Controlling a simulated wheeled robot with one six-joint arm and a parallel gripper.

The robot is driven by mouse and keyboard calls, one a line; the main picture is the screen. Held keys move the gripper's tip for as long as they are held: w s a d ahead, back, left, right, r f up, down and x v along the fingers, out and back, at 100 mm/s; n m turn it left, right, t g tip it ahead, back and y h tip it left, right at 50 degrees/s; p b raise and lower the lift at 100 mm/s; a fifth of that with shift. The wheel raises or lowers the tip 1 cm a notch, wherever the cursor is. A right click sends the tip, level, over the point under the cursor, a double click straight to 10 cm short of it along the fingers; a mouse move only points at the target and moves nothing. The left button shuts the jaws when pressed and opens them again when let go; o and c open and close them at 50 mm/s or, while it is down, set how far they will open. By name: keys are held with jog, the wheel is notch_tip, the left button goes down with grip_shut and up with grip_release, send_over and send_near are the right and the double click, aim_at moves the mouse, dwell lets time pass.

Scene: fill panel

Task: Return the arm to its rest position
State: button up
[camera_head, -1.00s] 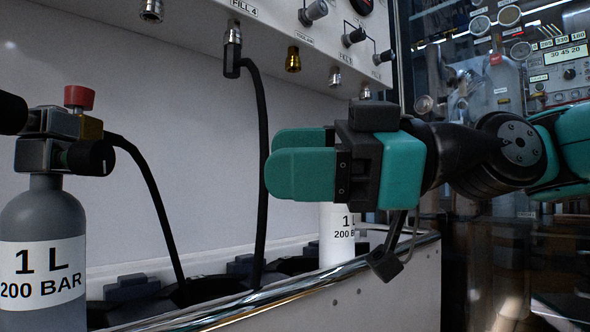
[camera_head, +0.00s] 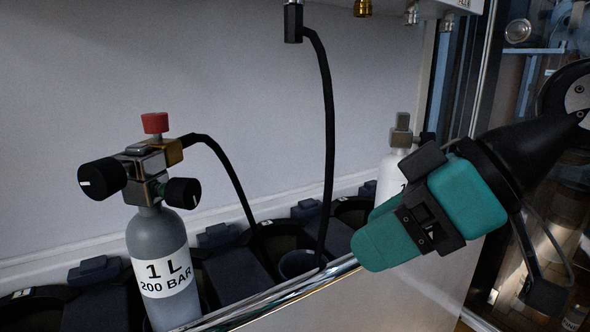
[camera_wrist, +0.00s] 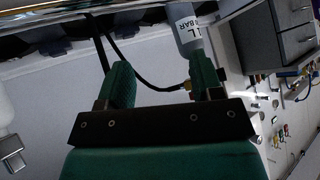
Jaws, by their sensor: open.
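My gripper (camera_head: 376,238), teal with black parts, is at the right of the head view, tilted with its fingers pointing down and left. It is empty, and its fingertips overlap the shiny front rail in the picture. In the wrist view my gripper (camera_wrist: 163,78) shows two separated teal fingers with nothing held between them. My arm reaches in from the right edge of the head view.
A grey 1 L cylinder (camera_head: 165,262) with a red-topped valve (camera_head: 155,123) stands left. A white cylinder (camera_head: 392,172) is partly hidden behind my gripper. A black hose (camera_head: 329,130) hangs from the panel. The metal rail (camera_head: 285,296) borders the holders.

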jog(key=s+d+r+m+g+h+p, duration=0.3)
jog(key=s+d+r+m+h+p, duration=0.3)
jog(key=p, duration=0.6)
notch_tip(320, 180, up, 33)
jog(key=n+y+p, duration=0.1)
jog(key=p, duration=3.3)
jog(key=shift+d, duration=0.2)
